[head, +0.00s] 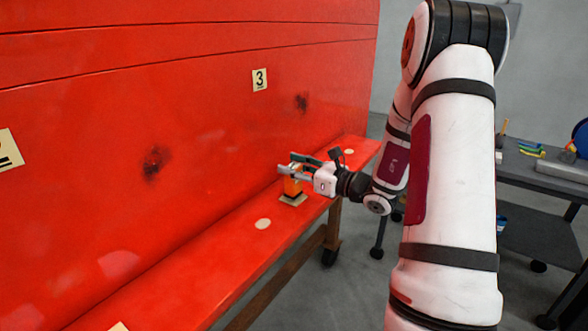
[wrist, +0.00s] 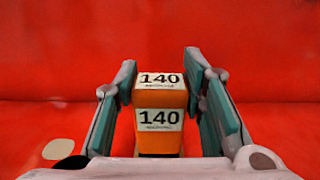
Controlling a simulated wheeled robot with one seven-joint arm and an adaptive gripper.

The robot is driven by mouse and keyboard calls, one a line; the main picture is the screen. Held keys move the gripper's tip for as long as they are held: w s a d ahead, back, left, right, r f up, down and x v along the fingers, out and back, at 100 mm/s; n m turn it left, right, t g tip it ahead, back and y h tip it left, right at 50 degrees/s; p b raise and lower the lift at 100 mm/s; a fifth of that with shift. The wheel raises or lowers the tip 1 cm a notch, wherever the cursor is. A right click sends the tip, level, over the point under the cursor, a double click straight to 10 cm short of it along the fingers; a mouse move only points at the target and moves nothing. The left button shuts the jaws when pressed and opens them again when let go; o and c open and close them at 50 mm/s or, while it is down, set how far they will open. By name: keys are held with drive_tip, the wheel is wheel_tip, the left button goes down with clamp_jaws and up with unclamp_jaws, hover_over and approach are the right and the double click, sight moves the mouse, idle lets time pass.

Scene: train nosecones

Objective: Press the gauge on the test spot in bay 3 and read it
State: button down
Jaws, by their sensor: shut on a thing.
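The gauge is an orange block (head: 292,186) with two white faces reading 140; it shows upright in the wrist view (wrist: 160,121). My gripper (head: 289,168) is shut on it, with one teal-padded finger on each side. A square tan pad (head: 293,199) lies directly below the gauge on the red ledge; I cannot tell whether they touch. A tag marked 3 (head: 259,79) is on the red wall above. Round pale spots lie on the ledge, one nearer (head: 263,224) and one farther (head: 349,152). The smaller print on the gauge is too small to read.
The red wall (head: 190,100) rises behind the ledge (head: 190,268) and has dark smudges, one left (head: 155,163) and one right (head: 301,102). Another tag (head: 8,149) is cut off at the left. A dark workbench (head: 520,170) with tools stands at the right.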

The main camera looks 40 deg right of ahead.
drive_tip(key=shift+r+p, duration=1.3)
drive_tip(key=shift+r, duration=1.7)
